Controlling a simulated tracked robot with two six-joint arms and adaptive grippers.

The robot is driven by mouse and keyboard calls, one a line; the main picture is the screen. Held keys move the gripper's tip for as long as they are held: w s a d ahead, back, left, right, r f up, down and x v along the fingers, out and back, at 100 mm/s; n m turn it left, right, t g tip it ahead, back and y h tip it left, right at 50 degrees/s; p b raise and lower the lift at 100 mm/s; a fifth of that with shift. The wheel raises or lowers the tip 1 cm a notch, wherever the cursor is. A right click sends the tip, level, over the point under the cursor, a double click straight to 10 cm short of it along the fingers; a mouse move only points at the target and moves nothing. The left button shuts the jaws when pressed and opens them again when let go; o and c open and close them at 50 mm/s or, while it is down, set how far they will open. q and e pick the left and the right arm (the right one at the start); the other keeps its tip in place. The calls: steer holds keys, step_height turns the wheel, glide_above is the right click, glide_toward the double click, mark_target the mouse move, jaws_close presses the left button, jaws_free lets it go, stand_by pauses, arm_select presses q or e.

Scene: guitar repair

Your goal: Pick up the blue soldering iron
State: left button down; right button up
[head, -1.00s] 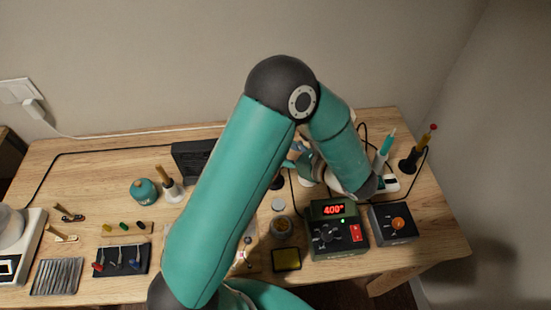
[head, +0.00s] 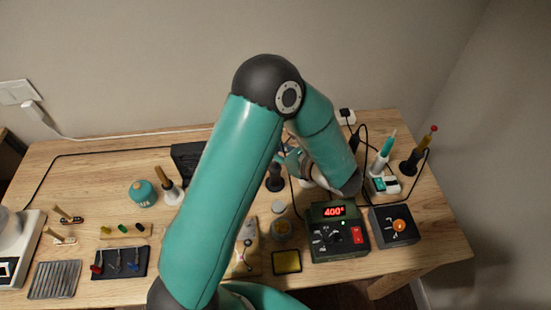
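A slim teal-blue tool with a pointed top (head: 383,158) stands upright on the right of the table; it looks like the blue soldering iron, though I cannot be sure. A bluish part (head: 291,159) beside a dark stand (head: 275,181) is half hidden behind my raised arm; I cannot tell what it is. The arm crosses the middle of the head view, its elbow high and its forearm reaching down over the table left of the teal-blue tool. The forearm hides its end. I cannot make out either gripper's fingers.
The green station reading 400 (head: 338,235) and a dark box with an orange knob (head: 394,228) stand in front. A black cable runs nearby.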

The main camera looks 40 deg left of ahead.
arm_select(q)
steer(key=shift+r, duration=0.15)
step_height(320, 180, up, 20)
stand_by(0.7)
steer(key=c, duration=1.8)
jaws_free()
jaws_close()
